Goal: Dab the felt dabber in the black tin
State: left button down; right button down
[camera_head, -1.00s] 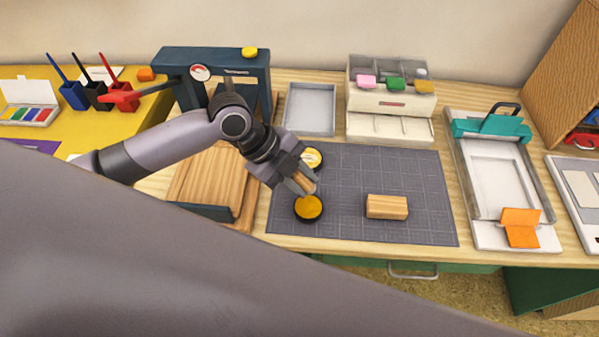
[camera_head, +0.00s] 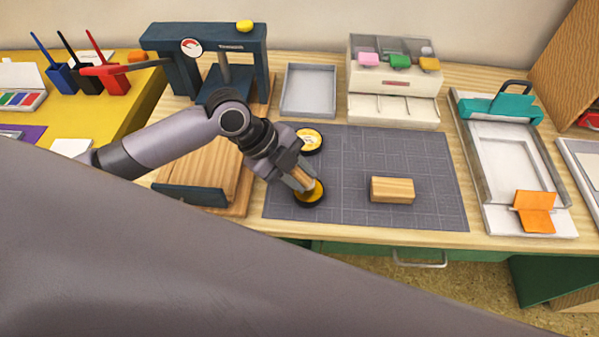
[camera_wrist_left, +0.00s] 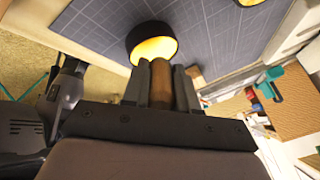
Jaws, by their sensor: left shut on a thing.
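The black tin (camera_head: 315,198) is round with a yellow inside and stands open on the grey cutting mat (camera_head: 350,150). It also shows in the left wrist view (camera_wrist_left: 170,42). My left gripper (camera_head: 300,180) is shut on the felt dabber (camera_head: 304,181), whose wooden handle shows between the fingers in the left wrist view (camera_wrist_left: 161,85). The dabber's lower end is at the tin, overlapping its yellow inside in the head view. Its felt is hidden, so I cannot tell whether it touches the pad. My right gripper is not in view.
A round black piece with a yellow and white top (camera_head: 309,140) lies behind the tin. A wooden block (camera_head: 392,190) lies to the right on the mat. A grey tray (camera_head: 309,90) and white drawer unit (camera_head: 393,108) stand behind.

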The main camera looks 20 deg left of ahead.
aim_at(299, 169)
pick_arm(q)
jog(key=shift+f, duration=0.45)
dwell(0.6)
dwell(0.9)
jog(key=shift+s+a+f, duration=0.1)
jog(key=shift+s+f, duration=0.1)
jog(key=shift+f, duration=0.25)
dwell(1.7)
jog(key=shift+r+p, duration=0.1)
jog(key=shift+p, duration=0.25)
jog(key=r+p, duration=0.4)
jog(key=r, duration=0.1)
jog(key=shift+w, duration=0.2)
jog(key=shift+r+p, duration=0.9)
jog(key=shift+r, duration=0.35)
jog(key=shift+s, duration=0.1)
